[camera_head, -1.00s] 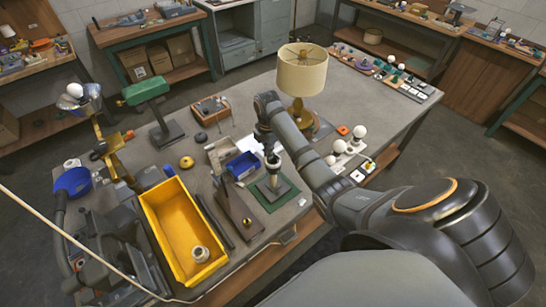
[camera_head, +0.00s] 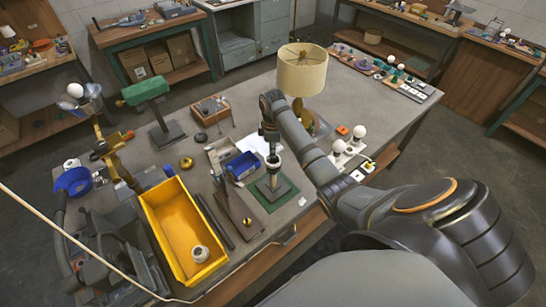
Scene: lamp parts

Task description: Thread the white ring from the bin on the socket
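The socket stand (camera_head: 272,188) is upright on a green mat (camera_head: 288,197) near the front edge of the bench. A pale ring-shaped part (camera_head: 273,161) shows at its top; I cannot tell if it is a ring or the socket's own collar. My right gripper (camera_head: 271,149) points down directly above the stand's top, at or very near that pale part. Its fingers are too small and dark to tell whether they are open or shut. A whitish ring (camera_head: 200,254) lies in the front end of the yellow bin (camera_head: 158,222). I cannot make out my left gripper.
A brown wedge-shaped part (camera_head: 236,208) and a dark bar lie between bin and stand. A shaded lamp (camera_head: 302,70) stands behind my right arm; white bulbs (camera_head: 359,132) stand to its right.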

